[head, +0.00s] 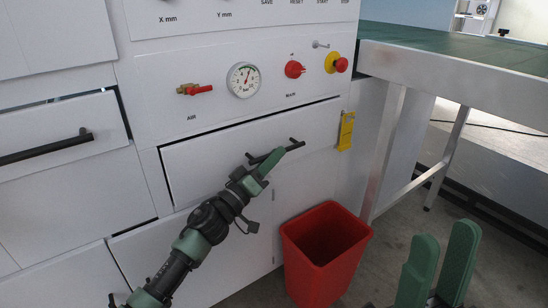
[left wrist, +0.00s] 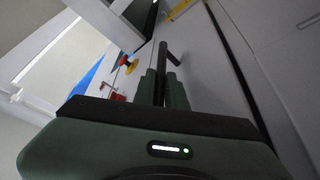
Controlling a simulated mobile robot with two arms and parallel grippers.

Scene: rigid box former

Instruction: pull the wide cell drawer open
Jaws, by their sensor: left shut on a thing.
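The drawer with a white front (head: 205,163) sits below the gauge panel in the head view. A thin dark gap runs along its top and left edges; I cannot tell whether it is shut or slightly out. Its short dark bar handle (head: 294,142) is partly hidden by my left gripper (head: 272,157). That gripper is shut on the handle. In the left wrist view the dark handle (left wrist: 162,62) runs between the two green fingers (left wrist: 163,85). My right gripper (head: 447,234) shows at the lower right of the head view, its two green fingers apart and empty.
A red bin (head: 328,262) stands on the floor below and right of the drawer. Another drawer with a long black handle (head: 45,148) is at the left. A red emergency button (head: 340,65) and a yellow tag (head: 346,131) are nearby. A green-topped table (head: 460,45) stands right.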

